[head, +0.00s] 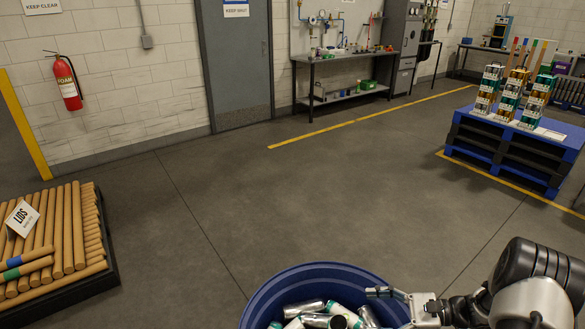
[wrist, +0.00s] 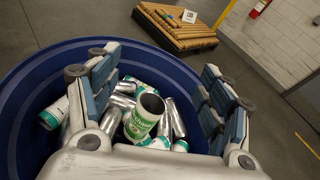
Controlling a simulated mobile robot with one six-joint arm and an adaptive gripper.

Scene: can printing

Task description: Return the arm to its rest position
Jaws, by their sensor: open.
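My gripper (head: 400,294) is at the lower right of the head view, over the right part of a round blue bin (head: 300,277). My arm (head: 530,283) comes in from the right edge. In the wrist view the gripper (wrist: 155,95) is open, its two fingers wide apart with nothing between them. Below the fingers, silver, green and white cans (wrist: 145,118) lie loose inside the bin. The bin's blue rim (wrist: 40,62) also shows in the wrist view. The lower part of the bin is cut off in the head view.
A pallet of brown tubes (head: 60,235) with a "LIDS" sign lies at the left. A blue pallet stack (head: 515,140) with stacked cans stands at the right. A workbench (head: 345,80) and a door (head: 238,65) are at the back wall. The middle floor is clear.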

